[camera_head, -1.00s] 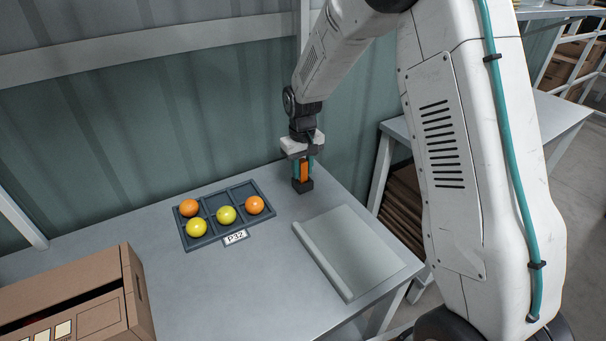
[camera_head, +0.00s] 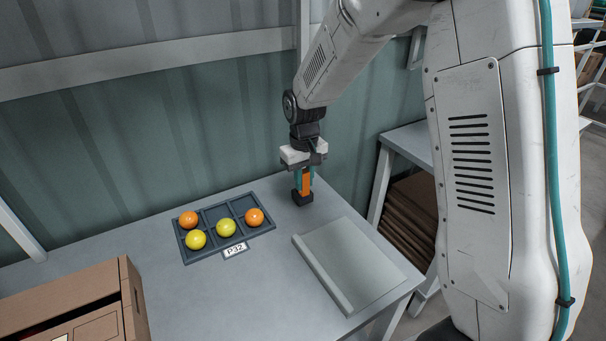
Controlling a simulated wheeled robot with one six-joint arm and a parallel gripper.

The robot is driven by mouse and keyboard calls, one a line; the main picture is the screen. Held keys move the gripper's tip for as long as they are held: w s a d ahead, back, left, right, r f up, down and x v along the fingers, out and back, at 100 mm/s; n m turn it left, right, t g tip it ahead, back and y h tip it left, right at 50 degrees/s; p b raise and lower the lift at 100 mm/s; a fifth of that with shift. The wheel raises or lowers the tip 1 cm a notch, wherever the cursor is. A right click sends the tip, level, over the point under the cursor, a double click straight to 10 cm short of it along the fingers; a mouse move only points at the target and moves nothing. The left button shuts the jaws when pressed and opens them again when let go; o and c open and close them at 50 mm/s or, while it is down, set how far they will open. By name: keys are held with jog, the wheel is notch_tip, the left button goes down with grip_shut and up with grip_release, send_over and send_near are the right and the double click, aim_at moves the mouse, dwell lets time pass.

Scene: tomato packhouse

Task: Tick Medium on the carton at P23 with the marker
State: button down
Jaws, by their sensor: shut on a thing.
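My gripper (camera_head: 305,165) points down at the back of the grey table and is shut on an orange marker (camera_head: 306,184). The marker is upright, its lower end in or on a small black block (camera_head: 302,198) on the table; I cannot tell whether it is still seated there. A brown carton (camera_head: 135,298) stands at the lower left, partly cut off by the frame edge. Its size boxes are not readable and no P23 sign shows.
A dark divided tray (camera_head: 205,251) with orange and yellow balls lies mid-table, by a sign reading P32 (camera_head: 235,249). A grey-white sheet or board (camera_head: 350,262) lies at the right. A corrugated wall (camera_head: 120,150) rises behind. Flattened cartons (camera_head: 410,215) are stacked under a neighbouring table.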

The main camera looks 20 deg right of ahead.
jog(key=s+a+r, duration=0.1)
jog(key=s+a, duration=0.2)
jog(key=s, duration=0.8)
jog(key=shift+d+r, duration=0.15)
jog(key=shift+r, duration=1.1)
jog(key=shift+d+r, duration=0.1)
jog(key=shift+r, duration=1.15)
